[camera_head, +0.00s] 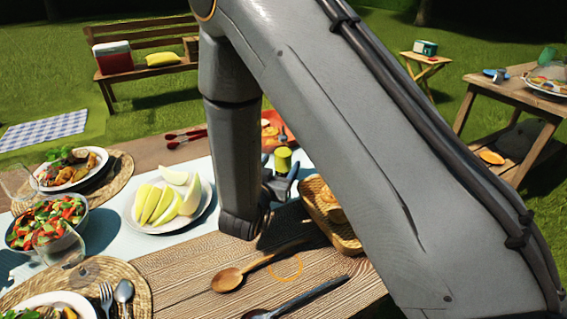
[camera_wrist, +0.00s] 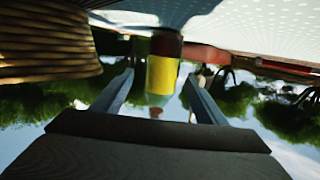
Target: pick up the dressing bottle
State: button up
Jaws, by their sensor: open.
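The dressing bottle (camera_wrist: 162,76) shows in the wrist view, which is upside down, with a yellow label, a dark red section and a paler part toward its cap. It appears between the two fingers of my gripper (camera_wrist: 159,82), which are apart. I cannot tell how deep it is between them. In the head view a yellow-green cylinder (camera_head: 283,158), likely the bottle, stands just beyond my gripper (camera_head: 281,184). My arm hides much of the area around it.
A wicker basket with bread (camera_head: 346,238) stands close to the right; its woven side (camera_wrist: 45,45) fills a wrist-view corner. A plate of melon slices (camera_head: 145,216) is at left. A wooden spoon (camera_head: 229,280) lies in front. A red tray (camera_head: 289,136) is behind.

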aim_at(280, 162)
jog(key=x, duration=0.4)
jog(key=shift+w+p, duration=0.2)
jog(key=shift+p, duration=0.1)
jog(key=c, duration=1.3)
jog(key=shift+c, duration=0.2)
